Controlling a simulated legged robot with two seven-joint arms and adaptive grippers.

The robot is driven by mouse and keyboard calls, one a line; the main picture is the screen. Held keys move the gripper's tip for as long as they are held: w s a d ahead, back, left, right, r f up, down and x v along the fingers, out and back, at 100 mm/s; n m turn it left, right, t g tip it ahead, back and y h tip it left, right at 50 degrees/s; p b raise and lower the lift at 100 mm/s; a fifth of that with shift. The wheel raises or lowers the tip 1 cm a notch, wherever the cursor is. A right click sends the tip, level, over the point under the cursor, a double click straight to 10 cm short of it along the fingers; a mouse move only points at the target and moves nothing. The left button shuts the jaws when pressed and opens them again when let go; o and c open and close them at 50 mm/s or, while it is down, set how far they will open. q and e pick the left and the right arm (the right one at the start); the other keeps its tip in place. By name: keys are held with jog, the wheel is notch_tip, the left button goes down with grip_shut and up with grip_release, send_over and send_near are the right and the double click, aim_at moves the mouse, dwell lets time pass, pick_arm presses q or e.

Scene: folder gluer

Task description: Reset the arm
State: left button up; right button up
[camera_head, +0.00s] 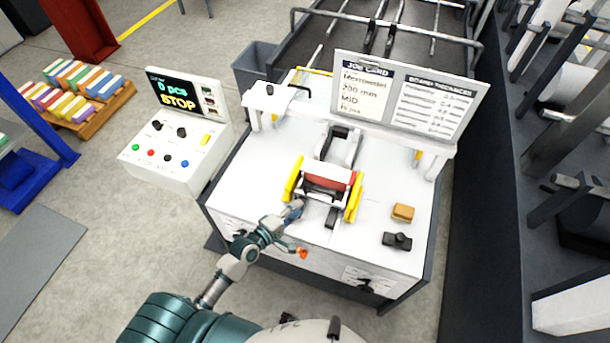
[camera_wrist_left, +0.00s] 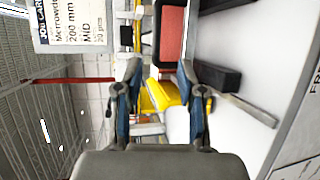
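My left gripper (camera_head: 294,209) is at the front left of the white machine table (camera_head: 240,180), close to the left yellow side plate (camera_head: 293,179) of the red-roller unit (camera_head: 328,178). In the left wrist view the gripper (camera_wrist_left: 158,75) has its two fingers spread apart. A yellow part (camera_wrist_left: 160,92) shows beyond and between the fingers, and nothing is clearly held. The red block of the unit (camera_wrist_left: 172,35) is beyond the fingertips. Whether the gripper touches the unit cannot be told. My right gripper is not in view.
A control box (camera_head: 178,130) reading STOP stands left of the table. A job card board (camera_head: 405,90) rises at the back. A tan block (camera_head: 403,212) and a black clamp-like part (camera_head: 397,241) lie at the table's right. An orange knob-like piece (camera_head: 302,253) is near my wrist.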

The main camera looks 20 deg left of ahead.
pick_arm(q)
jog(key=s+d+f+m+g+y, duration=0.25)
jog(key=s+f+m+g, duration=0.35)
jog(key=s+m, duration=0.45)
jog(key=s+a+f+m+g+y, duration=0.1)
jog(key=s+a+m+g+y, duration=0.4)
jog(key=s, duration=0.8)
notch_tip(320, 180, down, 27)
jog(key=s+g, duration=0.1)
jog(key=s+a+f+g, duration=0.1)
jog(key=s+a+f, duration=0.2)
jog(key=s+f, duration=1.3)
jog(key=shift+s+f+m+g+h+b, duration=0.2)
jog(key=shift+s+m+g+h+b, duration=0.2)
jog(key=shift+s, duration=0.55)
jog(key=shift+a, duration=0.1)
